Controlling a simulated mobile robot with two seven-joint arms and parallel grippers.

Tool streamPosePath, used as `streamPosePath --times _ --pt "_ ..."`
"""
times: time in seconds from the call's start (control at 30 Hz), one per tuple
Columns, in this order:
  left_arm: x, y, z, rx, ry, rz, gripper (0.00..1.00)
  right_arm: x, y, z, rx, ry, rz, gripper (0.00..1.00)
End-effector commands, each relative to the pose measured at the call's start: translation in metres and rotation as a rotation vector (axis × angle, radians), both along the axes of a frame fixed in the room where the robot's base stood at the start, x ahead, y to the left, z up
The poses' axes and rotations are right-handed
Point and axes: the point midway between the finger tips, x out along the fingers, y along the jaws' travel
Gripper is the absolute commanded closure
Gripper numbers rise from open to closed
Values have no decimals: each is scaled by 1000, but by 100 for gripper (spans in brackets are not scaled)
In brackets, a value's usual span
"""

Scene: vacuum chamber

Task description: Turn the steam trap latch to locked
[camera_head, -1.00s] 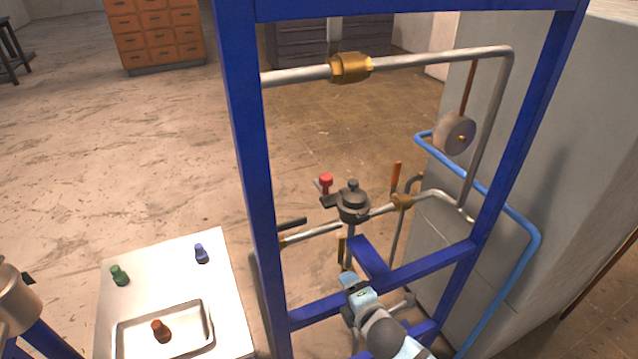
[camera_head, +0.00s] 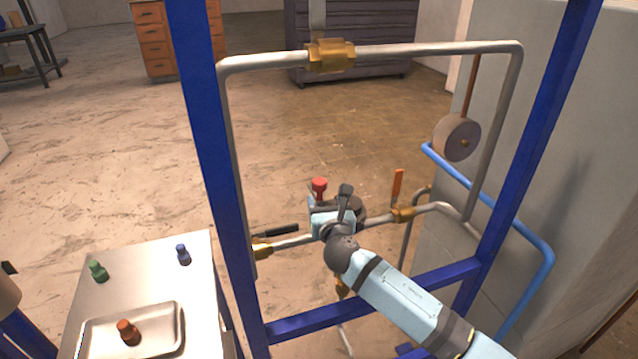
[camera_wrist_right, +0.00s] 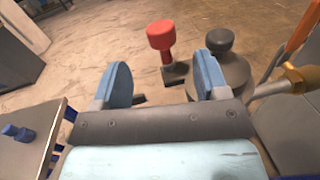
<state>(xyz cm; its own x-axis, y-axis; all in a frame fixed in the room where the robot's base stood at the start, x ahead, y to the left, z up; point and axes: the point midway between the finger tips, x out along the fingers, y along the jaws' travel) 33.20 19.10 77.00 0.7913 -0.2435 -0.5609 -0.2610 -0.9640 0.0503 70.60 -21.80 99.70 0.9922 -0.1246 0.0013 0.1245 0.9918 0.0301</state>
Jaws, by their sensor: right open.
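The steam trap is a dark grey round body (camera_head: 357,207) on the lower pipe, partly hidden behind my right gripper. It also shows in the right wrist view (camera_wrist_right: 236,75), topped by a dark knob. A red knob (camera_head: 319,186) stands upright on a short dark arm at the trap's left side; I take it as the latch handle. In the wrist view the red knob (camera_wrist_right: 160,36) appears beyond and between the fingers. My right gripper (camera_head: 328,203) is open and empty, just in front of the knob and trap.
A blue frame (camera_head: 215,150) surrounds the pipes. An orange-handled valve (camera_head: 397,186) is right of the trap, and a black lever (camera_head: 276,231) is left. A side table (camera_head: 195,300) holds a tray (camera_head: 180,330) and small coloured knobs. A grey wall block (camera_head: 560,170) is at right.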

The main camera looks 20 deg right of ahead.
Motion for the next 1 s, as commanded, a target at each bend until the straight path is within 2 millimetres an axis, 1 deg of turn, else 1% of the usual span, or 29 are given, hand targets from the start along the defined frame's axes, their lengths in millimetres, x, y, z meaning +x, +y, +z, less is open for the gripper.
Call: streamPosePath --times 0.03,0.2,0.3,0.4,0.6,0.87,0.97,1.0 --pt "0 0 -1 0 1 0 50 13 -1 1 2 -1 0 32" --pt "0 0 -4 0 5 1 50 49 -6 0 3 0 -2 32" --pt "0 0 -6 0 8 1 50 66 -8 0 4 0 -1 32" --pt "0 0 -7 -2 10 2 50 78 -10 0 2 0 0 32" --pt "0 -1 -5 -6 7 4 50 91 -11 0 3 0 1 32" --pt "1 -2 -4 -9 6 4 50 91 -11 0 3 1 1 32" --pt "1 -2 -4 -8 6 4 50 91 -11 0 3 1 1 53" --pt "1 -2 -4 -8 6 4 50 91 -11 0 3 1 1 62"
